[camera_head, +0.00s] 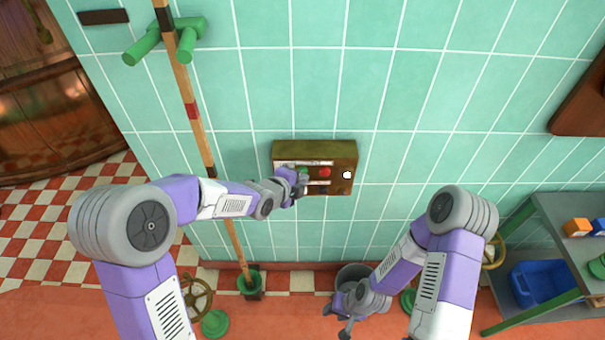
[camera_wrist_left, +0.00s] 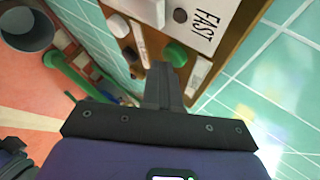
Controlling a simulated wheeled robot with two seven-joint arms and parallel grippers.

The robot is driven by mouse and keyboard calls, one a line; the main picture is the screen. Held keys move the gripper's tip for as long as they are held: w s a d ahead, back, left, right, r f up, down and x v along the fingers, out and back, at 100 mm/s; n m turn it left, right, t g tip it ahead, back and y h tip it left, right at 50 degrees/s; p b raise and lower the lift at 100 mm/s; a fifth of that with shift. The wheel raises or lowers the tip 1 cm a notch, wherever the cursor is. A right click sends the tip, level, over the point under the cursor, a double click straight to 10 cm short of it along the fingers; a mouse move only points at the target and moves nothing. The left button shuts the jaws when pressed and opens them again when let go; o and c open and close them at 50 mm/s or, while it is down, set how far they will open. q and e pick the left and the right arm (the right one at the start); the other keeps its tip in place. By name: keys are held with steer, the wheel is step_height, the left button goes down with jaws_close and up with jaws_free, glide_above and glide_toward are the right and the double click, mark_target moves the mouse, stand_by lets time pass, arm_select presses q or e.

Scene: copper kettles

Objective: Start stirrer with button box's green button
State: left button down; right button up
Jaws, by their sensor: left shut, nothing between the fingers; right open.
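The button box (camera_head: 315,149) is a brown-olive panel on the tiled wall, in the middle of the head view. It carries a green button (camera_head: 303,171), a red button (camera_head: 325,172) and a white knob (camera_head: 347,175). My left gripper (camera_head: 300,186) is at the box's left part, partly covering it. In the left wrist view its shut, empty fingers (camera_wrist_left: 163,75) point at the panel beside the green button (camera_wrist_left: 176,53); I cannot tell whether they touch it. A "FAST" label (camera_wrist_left: 212,20) shows there. My right gripper (camera_head: 343,316) is open and low near the floor.
A banded wooden pole (camera_head: 191,110) runs down the wall left of the box, with a green bracket (camera_head: 187,40) at its top. A grey bucket (camera_head: 352,273) stands below the box. A shelf (camera_head: 545,220) with a blue bin (camera_head: 540,285) is at the right.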

stand_by(0.4)
arm_select(q)
steer(key=shift+s+b, duration=0.65)
steer(key=shift+s, duration=0.15)
steer(key=s+b, duration=0.2)
steer(key=s, duration=0.3)
stand_by(0.8)
